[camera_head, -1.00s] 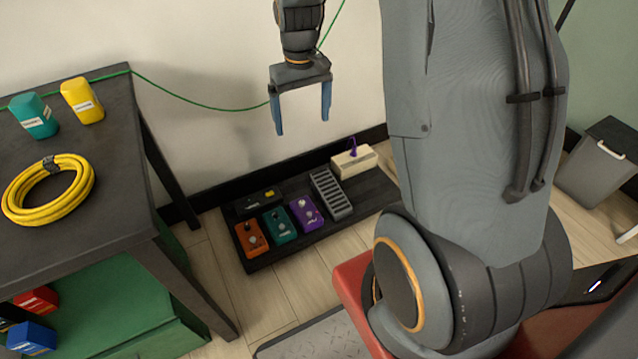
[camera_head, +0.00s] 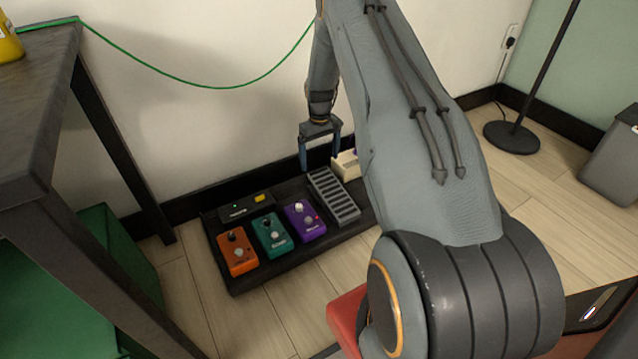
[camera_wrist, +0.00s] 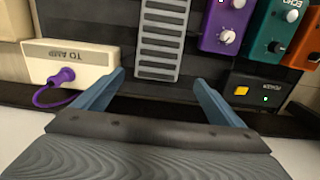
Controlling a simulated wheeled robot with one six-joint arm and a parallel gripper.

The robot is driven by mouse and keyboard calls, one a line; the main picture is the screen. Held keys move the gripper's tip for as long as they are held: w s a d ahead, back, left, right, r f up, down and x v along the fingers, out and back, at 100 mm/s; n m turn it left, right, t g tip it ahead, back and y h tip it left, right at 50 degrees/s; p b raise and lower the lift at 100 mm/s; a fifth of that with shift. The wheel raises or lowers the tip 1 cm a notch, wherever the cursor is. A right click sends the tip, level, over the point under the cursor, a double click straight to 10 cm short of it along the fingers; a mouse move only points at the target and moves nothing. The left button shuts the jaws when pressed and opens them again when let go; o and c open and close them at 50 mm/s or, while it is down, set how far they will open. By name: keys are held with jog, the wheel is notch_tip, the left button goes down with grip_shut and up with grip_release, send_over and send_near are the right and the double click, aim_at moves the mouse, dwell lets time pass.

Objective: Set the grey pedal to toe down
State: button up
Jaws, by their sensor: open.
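The grey pedal (camera_head: 334,198) is a ribbed rocker on the black pedalboard (camera_head: 262,278), right of the purple pedal. It also shows in the wrist view (camera_wrist: 160,42), centred ahead of the fingers. Its exact tilt is hard to tell. My gripper (camera_head: 321,168) is open and empty, above the far end of the grey pedal, close to the wall. In the wrist view my gripper (camera_wrist: 158,92) has its blue fingers spread to either side of the pedal's near end. I cannot tell whether they touch it.
Purple (camera_head: 304,222), teal (camera_head: 271,235) and orange (camera_head: 237,252) pedals and a black power box (camera_head: 245,207) sit left of it. A cream box (camera_head: 347,165) with a purple plug (camera_wrist: 62,76) stands beside the gripper. A dark table (camera_head: 60,110) is at left; a green cable hangs along the wall.

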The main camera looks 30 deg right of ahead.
aim_at(321, 174)
jog(key=shift+w+d+f, duration=0.1)
jog(key=shift+d+f, duration=0.05)
jog(key=shift+f, duration=0.3)
jog(key=shift+w+d+f, duration=0.1)
jog(key=shift+d+f, duration=0.05)
jog(key=shift+f, duration=0.25)
notch_tip(321, 174, down, 8)
jog(key=b, duration=0.3)
jog(key=shift+r+b, duration=0.25)
jog(key=shift+b, duration=0.1)
jog(key=c, duration=1.5)
jog(key=shift+w+f, duration=0.15)
jog(key=shift+f, duration=0.8)
jog(key=o, duration=1.5)
jog(key=shift+r+p, duration=1.9)
jog(key=shift+r, duration=2.05)
jog(key=shift+c, duration=0.2)
